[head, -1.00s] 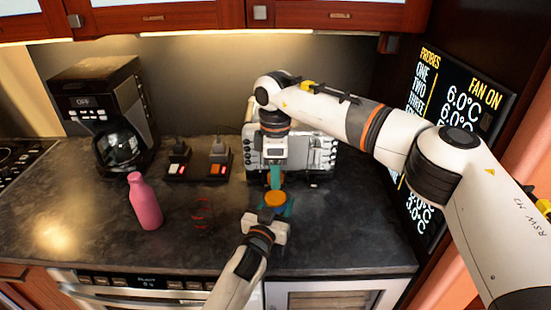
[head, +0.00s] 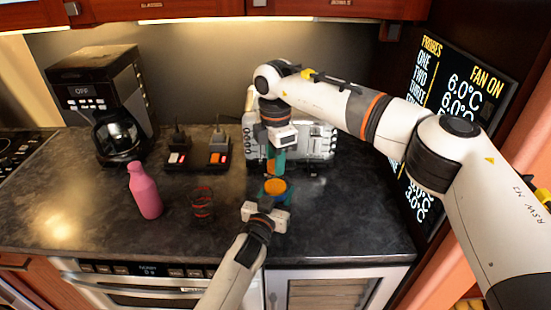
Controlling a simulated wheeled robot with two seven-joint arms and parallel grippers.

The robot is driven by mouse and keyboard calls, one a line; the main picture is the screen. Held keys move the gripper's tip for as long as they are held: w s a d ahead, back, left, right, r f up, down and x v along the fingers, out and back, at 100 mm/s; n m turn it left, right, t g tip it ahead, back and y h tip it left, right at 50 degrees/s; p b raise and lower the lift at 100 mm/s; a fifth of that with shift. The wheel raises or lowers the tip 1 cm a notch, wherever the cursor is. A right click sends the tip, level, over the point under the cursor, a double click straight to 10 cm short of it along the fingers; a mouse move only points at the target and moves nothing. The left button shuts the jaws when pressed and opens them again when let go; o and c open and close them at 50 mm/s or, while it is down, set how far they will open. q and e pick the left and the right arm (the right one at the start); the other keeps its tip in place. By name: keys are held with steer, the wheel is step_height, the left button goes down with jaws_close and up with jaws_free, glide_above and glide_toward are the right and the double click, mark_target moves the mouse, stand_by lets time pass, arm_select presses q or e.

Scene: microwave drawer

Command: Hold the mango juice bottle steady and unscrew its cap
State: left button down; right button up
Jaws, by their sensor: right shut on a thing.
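The mango juice bottle, seen from above as an orange round top (head: 275,187), stands on the dark counter right of the middle. My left gripper (head: 274,193) comes from the front, its teal fingers against both sides of the bottle. My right gripper (head: 276,166) points down just above and behind the bottle top, its teal fingers shut on a small orange piece that looks like the cap. The fingers hide most of that piece, and I cannot tell how far it is from the bottle neck.
A pink bottle (head: 145,191) stands at the left. A red wire-like ring object (head: 203,205) lies nearer the middle. A coffee maker (head: 108,105), switch blocks (head: 198,152) and a silver appliance (head: 312,140) stand along the back. The counter right of the bottle is clear.

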steer(key=n, duration=0.8)
steer(key=shift+n, duration=0.3)
steer(key=n, duration=0.6)
steer(key=shift+r, duration=0.1)
steer(key=n, duration=0.6)
steer(key=shift+n, duration=0.3)
steer(key=n, duration=1.6)
steer(key=shift+n, duration=0.4)
steer(key=n, duration=1.1)
steer(key=shift+r, duration=0.1)
steer(key=shift+r, duration=0.1)
steer(key=shift+r, duration=0.95)
